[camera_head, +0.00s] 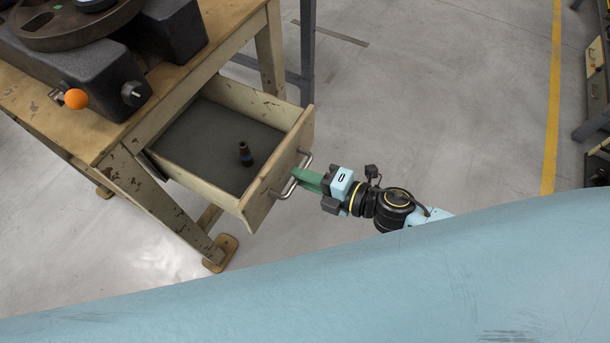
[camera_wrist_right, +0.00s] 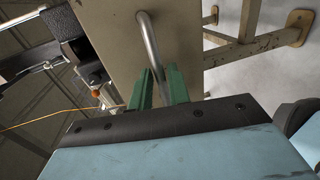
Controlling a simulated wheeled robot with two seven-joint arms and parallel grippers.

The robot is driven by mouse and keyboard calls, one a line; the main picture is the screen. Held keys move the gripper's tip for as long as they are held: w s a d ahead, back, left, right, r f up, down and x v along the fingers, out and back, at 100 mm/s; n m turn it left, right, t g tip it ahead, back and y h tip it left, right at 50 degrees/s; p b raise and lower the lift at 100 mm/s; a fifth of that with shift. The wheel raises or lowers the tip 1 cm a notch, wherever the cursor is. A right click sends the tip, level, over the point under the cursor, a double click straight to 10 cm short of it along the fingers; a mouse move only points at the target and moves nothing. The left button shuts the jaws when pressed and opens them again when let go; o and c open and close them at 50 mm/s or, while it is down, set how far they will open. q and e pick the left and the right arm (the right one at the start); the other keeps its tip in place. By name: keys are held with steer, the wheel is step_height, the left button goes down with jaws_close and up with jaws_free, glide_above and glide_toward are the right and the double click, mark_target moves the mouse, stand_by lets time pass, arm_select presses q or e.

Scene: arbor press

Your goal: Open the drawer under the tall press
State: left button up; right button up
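The drawer (camera_head: 218,144) under the press table is pulled well out, and its dark-lined inside shows. A small dark cylindrical part (camera_head: 245,154) stands upright in it. A metal bar handle (camera_head: 294,176) is on the drawer front. My right gripper (camera_head: 299,175) is at the handle, its green fingers reaching it. In the right wrist view the handle (camera_wrist_right: 150,45) runs down between the two green fingers (camera_wrist_right: 159,85); whether both fingers press on it is hard to tell. The press (camera_head: 75,55) stands on the table above the drawer. My left gripper is not in view.
The worn wooden table (camera_head: 225,22) has beige metal legs (camera_head: 165,205) with footplates. An orange knob (camera_head: 76,98) sticks out from the press base. Grey floor (camera_head: 440,110) is open to the right, with a yellow line (camera_head: 553,100). Shelving stands at the far right edge.

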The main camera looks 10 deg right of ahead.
steer(key=shift+o, duration=1.2)
steer(key=v, duration=1.3)
steer(key=shift+d, duration=0.15)
